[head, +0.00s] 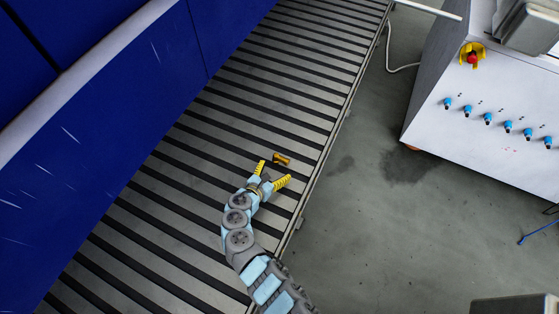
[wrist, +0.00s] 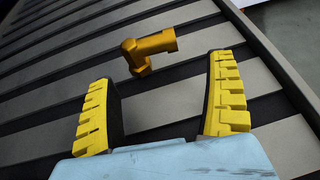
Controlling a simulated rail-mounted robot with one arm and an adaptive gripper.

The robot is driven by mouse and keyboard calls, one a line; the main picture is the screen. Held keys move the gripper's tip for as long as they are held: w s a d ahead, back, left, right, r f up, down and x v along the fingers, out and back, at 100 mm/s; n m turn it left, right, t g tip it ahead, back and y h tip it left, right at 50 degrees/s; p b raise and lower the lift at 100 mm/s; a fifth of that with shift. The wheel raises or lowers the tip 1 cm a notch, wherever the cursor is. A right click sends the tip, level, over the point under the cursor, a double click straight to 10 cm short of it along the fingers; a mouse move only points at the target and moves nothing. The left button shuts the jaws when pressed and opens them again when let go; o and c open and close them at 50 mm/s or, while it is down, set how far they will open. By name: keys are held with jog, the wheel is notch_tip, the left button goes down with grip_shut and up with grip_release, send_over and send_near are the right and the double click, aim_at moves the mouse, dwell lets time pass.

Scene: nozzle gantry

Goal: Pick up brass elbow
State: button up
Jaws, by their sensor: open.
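The brass elbow (head: 281,159) is a small golden-brown pipe fitting lying on the slatted conveyor. In the wrist view the brass elbow (wrist: 149,47) shows at the upper middle, its longer arm pointing right and its short arm pointing down. My gripper (head: 274,172) has two yellow ridged fingers spread apart, with nothing between them. The elbow lies just beyond the fingertips. In the wrist view my gripper (wrist: 160,75) frames the elbow from below, with one finger on each side of it. I see no contact between the fingers and the elbow.
The conveyor (head: 236,128) has metal slats with dark gaps and a raised side rail (head: 337,130) on the right. A blue panel wall (head: 120,100) stands on the left. A white control cabinet (head: 475,100) with a red button stands on the right. The conveyor around the elbow is clear.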

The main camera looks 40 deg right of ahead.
aim_at(282, 161)
jog(key=shift+r+b+x, duration=0.15)
jog(key=shift+b+x, duration=0.6)
jog(key=shift+x, duration=0.75)
jog(key=shift+r+b+x, duration=0.15)
jog(key=shift+b+x, duration=0.55)
jog(key=shift+x, duration=0.8)
jog(key=shift+w+d, duration=0.1)
jog(key=shift+w, duration=0.05)
jog(key=c, duration=1)
